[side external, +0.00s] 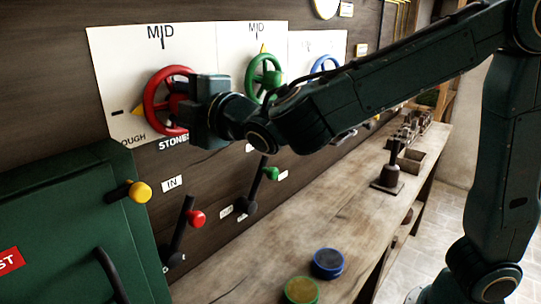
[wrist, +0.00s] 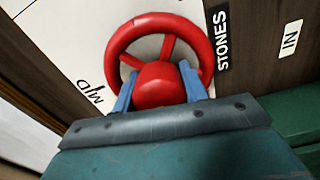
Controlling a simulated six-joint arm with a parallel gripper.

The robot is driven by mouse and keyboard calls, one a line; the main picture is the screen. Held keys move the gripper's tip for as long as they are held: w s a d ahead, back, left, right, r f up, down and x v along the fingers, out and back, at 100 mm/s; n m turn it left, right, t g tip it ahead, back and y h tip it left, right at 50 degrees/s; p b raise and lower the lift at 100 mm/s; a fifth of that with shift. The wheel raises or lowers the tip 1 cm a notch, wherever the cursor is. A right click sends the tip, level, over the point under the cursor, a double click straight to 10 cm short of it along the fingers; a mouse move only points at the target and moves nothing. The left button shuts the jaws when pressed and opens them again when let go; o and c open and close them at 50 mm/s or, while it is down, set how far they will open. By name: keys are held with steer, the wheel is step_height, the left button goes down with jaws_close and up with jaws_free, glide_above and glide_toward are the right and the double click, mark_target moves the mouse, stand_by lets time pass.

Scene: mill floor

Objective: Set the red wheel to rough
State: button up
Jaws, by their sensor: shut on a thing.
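The red wheel (side external: 152,98) is mounted on a white dial plate (side external: 112,60) on the wall, above the STONES label. MID is printed at the plate's top, and a partly cut-off ROUGH label shows at its lower left. A yellow pointer (side external: 137,111) shows at the wheel's left side, close to a black tick on the plate. My gripper (side external: 190,104) is at the wheel's front. In the wrist view, its blue fingers (wrist: 158,88) are shut on the wheel's round red hub (wrist: 160,84). My gripper hides the wheel's right side in the side view.
A green wheel (side external: 262,76) and a blue wheel (side external: 325,66) sit to the right. Below are levers with red (side external: 196,218) and green (side external: 271,174) knobs. A green cabinet (side external: 75,215) with a yellow knob (side external: 140,192) stands at left. The wooden bench (side external: 290,235) holds two round tins.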

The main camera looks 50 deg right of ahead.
steer(key=o, duration=1)
steer(key=shift+s, duration=0.1)
steer(key=s, duration=1.3)
steer(key=shift+s, duration=0.35)
steer(key=shift+d+r, duration=0.1)
steer(key=s+d+f+m+g+h, duration=0.1)
steer(key=d+f+m+g, duration=0.3)
steer(key=d, duration=0.3)
steer(key=s+d+f+m+g+h, duration=0.1)
steer(key=d+f+m+g, duration=0.3)
steer(key=d, duration=0.3)
steer(key=s+d+f+m+g, duration=0.1)
steer(key=s+m, duration=0.1)
steer(key=s, duration=0.3)
steer(key=s+d+f+m+g+y, duration=0.1)
steer(key=s+f+m, duration=0.1)
steer(key=s, duration=0.3)
steer(key=s+d+f+m+g+y, duration=0.1)
steer(key=s+m+g, duration=0.1)
steer(key=s+m, duration=0.2)
steer(key=shift+s+d+f, duration=0.25)
steer(key=shift+s+f, duration=0.15)
steer(key=shift+s, duration=0.3)
